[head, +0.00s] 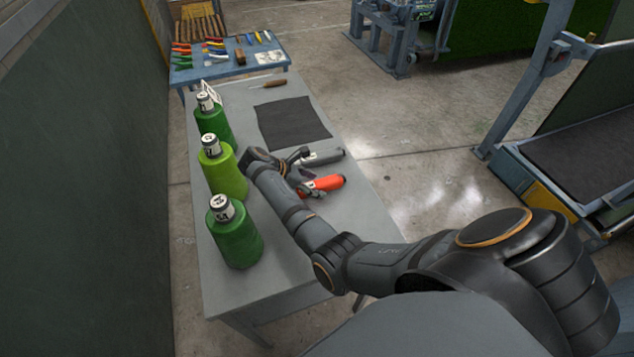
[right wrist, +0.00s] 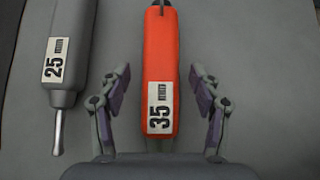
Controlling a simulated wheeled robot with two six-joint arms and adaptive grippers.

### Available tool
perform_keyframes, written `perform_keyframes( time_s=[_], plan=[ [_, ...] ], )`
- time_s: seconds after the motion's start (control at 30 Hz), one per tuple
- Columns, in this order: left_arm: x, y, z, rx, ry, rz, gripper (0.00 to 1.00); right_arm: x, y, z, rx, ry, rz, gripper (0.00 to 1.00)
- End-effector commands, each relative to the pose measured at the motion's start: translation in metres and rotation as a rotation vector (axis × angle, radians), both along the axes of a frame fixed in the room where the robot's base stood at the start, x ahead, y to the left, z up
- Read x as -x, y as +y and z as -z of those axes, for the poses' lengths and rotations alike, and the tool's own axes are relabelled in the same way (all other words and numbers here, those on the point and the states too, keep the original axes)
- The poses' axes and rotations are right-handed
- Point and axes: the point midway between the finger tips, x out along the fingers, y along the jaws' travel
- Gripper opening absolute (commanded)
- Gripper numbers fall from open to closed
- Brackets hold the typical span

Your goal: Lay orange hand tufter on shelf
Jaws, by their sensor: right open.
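The orange hand tufter (head: 328,183) lies on the grey table (head: 355,212), near its right edge. In the right wrist view the orange tufter (right wrist: 160,60) carries a white label reading 35. My right gripper (head: 300,173) is over the table at the tufter's left end. The right wrist view shows its fingers (right wrist: 160,78) spread, one on each side of the orange body, with gaps on both sides. My left gripper is out of view. I cannot make out a shelf for certain.
A grey tufter (head: 325,158) labelled 25 (right wrist: 55,58) lies beside the orange one. Green yarn cones (head: 236,238) line the table's left side. A dark mat (head: 290,122) lies further back. Small tools cover a blue table (head: 240,68) beyond.

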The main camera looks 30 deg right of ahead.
Motion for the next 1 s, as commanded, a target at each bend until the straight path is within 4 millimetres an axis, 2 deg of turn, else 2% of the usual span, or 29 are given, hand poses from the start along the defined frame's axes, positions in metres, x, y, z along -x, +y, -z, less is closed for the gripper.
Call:
perform_keyframes(
  time_s=[0.07,0.53,0.87,1.0],
  plan=[
    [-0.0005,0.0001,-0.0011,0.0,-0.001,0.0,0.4,-0.0001,0.0003,-0.0011,0.0,0.0,0.0,0.64],
    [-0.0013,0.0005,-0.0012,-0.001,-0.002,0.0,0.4,-0.0001,0.0006,-0.0008,-0.001,0.0,0.0,0.02],
    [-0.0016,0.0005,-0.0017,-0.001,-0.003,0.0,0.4,-0.0005,0.0003,-0.0018,0.0,-0.001,0.0,0.0],
    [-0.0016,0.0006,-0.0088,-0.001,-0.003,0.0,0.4,-0.0005,-0.0014,-0.0072,0.0,-0.001,-0.001,0.0]
  ],
)
